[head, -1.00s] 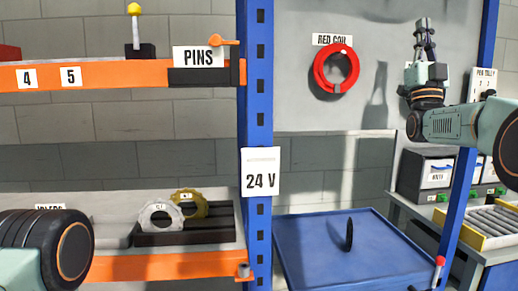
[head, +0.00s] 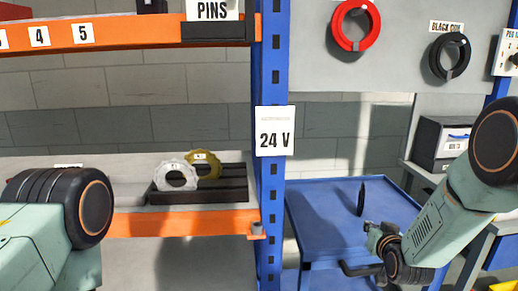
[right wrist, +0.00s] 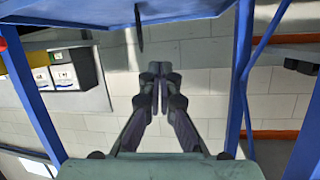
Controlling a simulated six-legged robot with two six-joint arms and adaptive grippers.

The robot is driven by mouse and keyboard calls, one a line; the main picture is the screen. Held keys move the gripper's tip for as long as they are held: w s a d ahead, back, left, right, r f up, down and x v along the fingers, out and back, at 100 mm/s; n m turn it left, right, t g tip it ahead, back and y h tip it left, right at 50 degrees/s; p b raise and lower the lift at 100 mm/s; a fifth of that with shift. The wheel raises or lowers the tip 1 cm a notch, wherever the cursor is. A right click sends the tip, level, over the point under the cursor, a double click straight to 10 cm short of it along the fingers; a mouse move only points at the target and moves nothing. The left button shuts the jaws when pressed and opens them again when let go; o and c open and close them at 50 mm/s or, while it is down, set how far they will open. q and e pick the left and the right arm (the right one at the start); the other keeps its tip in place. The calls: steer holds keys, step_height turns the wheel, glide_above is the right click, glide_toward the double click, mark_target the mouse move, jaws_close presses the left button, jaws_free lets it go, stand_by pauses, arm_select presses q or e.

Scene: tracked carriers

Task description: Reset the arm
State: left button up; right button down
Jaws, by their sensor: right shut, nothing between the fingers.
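My right gripper (head: 372,230) shows small in the head view, in front of the blue cart. It also shows in the right wrist view (right wrist: 154,72), where its fingers are together with nothing between them. My right arm comes in from the right edge and bends down to it. Only the forearm and a dark joint of my left arm show at the lower left; the left gripper is out of view.
Red (head: 342,38) and black (head: 437,60) coils hang on the panel. Gears (head: 176,176) sit on the shelf.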

steer(key=s+a+f+n+g+y, duration=0.1)
steer(key=s+a+f+g, duration=0.25)
steer(key=s+f, duration=0.65)
steer(key=s+a+f+g, duration=0.2)
steer(key=s+f+g, duration=0.2)
steer(key=s+f, duration=0.6)
steer(key=s+a+f+g+b, duration=0.1)
steer(key=s+g, duration=0.2)
steer(key=s, duration=1.1)
steer(key=s+a+f+g+b, duration=0.1)
steer(key=s+f+g, duration=0.1)
steer(key=s, duration=1.3)
steer(key=shift+f+n+g+b, duration=0.3)
steer(key=shift+n+g+b, duration=0.1)
steer(key=shift+g, duration=0.45)
